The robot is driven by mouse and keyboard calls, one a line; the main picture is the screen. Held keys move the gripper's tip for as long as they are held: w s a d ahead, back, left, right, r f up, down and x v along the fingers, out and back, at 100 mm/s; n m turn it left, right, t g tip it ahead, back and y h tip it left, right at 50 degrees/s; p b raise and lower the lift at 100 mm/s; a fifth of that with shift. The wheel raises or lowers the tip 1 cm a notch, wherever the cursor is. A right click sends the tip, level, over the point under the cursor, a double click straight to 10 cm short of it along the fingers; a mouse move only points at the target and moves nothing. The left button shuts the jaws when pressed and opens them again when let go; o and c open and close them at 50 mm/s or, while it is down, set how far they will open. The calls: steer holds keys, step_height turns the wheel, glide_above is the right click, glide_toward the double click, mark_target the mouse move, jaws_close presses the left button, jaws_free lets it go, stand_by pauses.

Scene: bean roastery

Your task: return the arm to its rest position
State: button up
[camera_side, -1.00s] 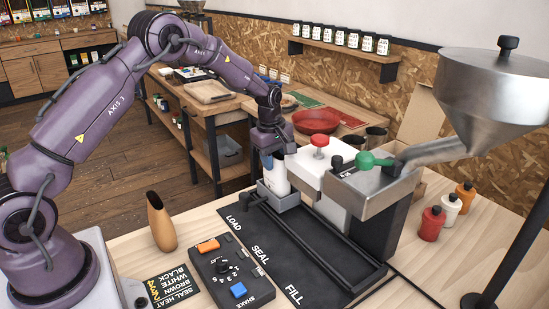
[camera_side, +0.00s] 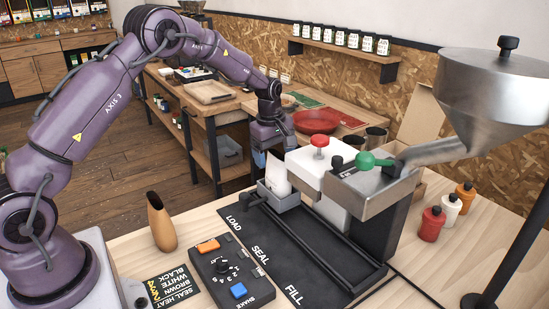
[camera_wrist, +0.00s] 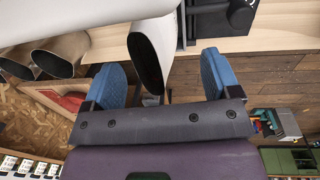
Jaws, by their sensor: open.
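My gripper (camera_side: 260,158) hangs past the load end of the black machine, just behind and to the left of a white bag (camera_side: 274,177). Its blue fingers are apart and nothing is held between them. In the wrist view my gripper (camera_wrist: 162,75) shows both blue fingers spread. The white bag (camera_wrist: 160,35) with its dark open mouth lies beyond them, between their lines of sight. The bag sits in a small grey carriage (camera_side: 278,201) at the LOAD end of the track. My arm arches from the left over the bench.
A white sealer with a red knob (camera_side: 319,146) and a filling unit with a green handle (camera_side: 370,159) stand right of the bag. A steel hopper (camera_side: 500,90) rises at right.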

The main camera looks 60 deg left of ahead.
steer(key=shift+r, duration=2.65)
steer(key=shift+s+d+r, duration=0.1)
steer(key=shift+d+r, duration=0.05)
steer(key=shift+r, duration=0.2)
steer(key=s+d+r+m+t, duration=0.1)
steer(key=s+d+r+m, duration=0.3)
steer(key=s+r, duration=0.25)
steer(key=s+d+r+m+t, duration=0.1)
steer(key=s+d+r+m, duration=0.45)
steer(key=r, duration=0.25)
steer(key=s+d+m+t, duration=0.2)
steer(key=s+m, duration=0.6)
steer(key=s, duration=1)
steer(key=shift+d+f, duration=0.2)
steer(key=shift+d, duration=0.9)
